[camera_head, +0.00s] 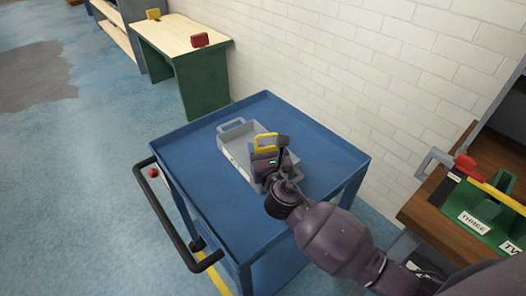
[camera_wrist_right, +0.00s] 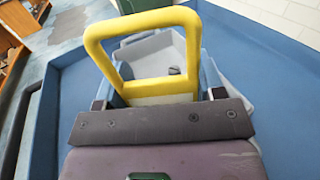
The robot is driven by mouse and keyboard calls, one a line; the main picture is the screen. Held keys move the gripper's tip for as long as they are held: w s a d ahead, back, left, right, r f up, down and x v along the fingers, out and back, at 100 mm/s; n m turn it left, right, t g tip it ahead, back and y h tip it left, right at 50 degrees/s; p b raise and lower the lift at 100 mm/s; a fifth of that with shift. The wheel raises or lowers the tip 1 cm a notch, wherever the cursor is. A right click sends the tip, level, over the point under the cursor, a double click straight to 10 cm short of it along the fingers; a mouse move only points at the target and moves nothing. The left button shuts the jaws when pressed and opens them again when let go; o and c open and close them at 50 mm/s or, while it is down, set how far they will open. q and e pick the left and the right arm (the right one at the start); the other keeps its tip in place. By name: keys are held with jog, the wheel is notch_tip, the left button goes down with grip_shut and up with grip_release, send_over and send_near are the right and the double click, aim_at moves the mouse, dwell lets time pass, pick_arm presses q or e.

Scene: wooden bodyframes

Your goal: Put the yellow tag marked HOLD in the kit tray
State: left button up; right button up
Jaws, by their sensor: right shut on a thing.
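The grey kit tray (camera_head: 238,152) sits on the blue cart, with a raised handle at each end. My right gripper (camera_head: 266,152) is over the tray, toward its near right end. It is shut on a yellow frame-shaped piece (camera_head: 264,136). In the right wrist view the yellow piece (camera_wrist_right: 145,20) stands up from between the fingertips (camera_wrist_right: 157,97), with the grey tray (camera_wrist_right: 208,72) behind it. I cannot read any HOLD lettering on it, and whether it touches the tray is unclear. My left gripper is not in view.
The blue cart (camera_head: 195,150) has a raised rim and a dark push handle (camera_head: 165,210) on its left. A wood-topped bench (camera_head: 175,35) at the back holds a yellow item (camera_head: 153,14) and a red item (camera_head: 200,40). A green labelled rack (camera_head: 470,210) stands on a shelf at right.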

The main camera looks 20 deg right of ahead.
jog(key=shift+f, duration=0.45)
jog(key=shift+r, duration=0.15)
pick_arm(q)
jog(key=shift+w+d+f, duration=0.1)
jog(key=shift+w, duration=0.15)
pick_arm(e)
jog(key=shift+f, duration=0.4)
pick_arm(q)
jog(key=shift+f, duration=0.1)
pick_arm(e)
jog(key=shift+f, duration=0.25)
jog(key=o, duration=0.9)
